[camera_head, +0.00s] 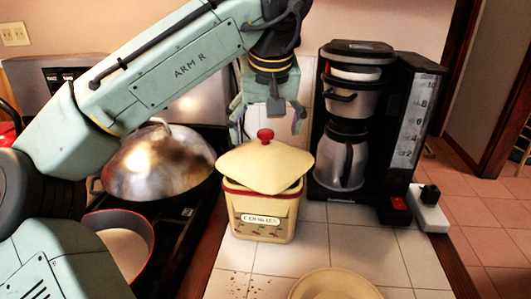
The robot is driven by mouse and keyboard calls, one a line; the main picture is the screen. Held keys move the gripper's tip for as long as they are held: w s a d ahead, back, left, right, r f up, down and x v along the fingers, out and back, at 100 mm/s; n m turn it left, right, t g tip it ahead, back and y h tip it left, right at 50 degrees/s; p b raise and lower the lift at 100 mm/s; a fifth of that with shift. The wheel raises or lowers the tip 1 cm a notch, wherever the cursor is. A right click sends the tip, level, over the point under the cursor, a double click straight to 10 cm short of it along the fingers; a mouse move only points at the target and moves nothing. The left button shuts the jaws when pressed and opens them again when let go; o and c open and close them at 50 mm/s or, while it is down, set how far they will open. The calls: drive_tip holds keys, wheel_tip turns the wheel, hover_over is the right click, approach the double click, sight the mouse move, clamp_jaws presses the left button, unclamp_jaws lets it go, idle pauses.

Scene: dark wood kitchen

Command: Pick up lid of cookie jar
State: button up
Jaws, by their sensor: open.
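The cookie jar (263,223) is a cream square jar with a red band and a "COOKIES" label, standing on the white tiled counter. Its cream lid (262,170) with a red knob (265,136) sits on top, turned askew so its corners overhang the jar. My gripper (268,122) is open, with its fingers spread above and around the level of the red knob. The gap in depth between the fingers and the knob is hard to tell. No contact is visible.
A black coffee maker (403,130) with a steel carafe stands right of the jar. A domed metal pan lid (158,165) is on the stove at left. A cream plate (334,284) lies at the front, with crumbs beside it. A red-rimmed pan (148,240) is at lower left.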

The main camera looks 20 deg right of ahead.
drive_tip(key=shift+w+d+f, duration=0.1)
drive_tip(key=shift+w+f, duration=0.15)
drive_tip(key=shift+f, duration=0.4)
drive_tip(key=shift+c, duration=0.5)
drive_tip(key=shift+s, duration=0.1)
clamp_jaws()
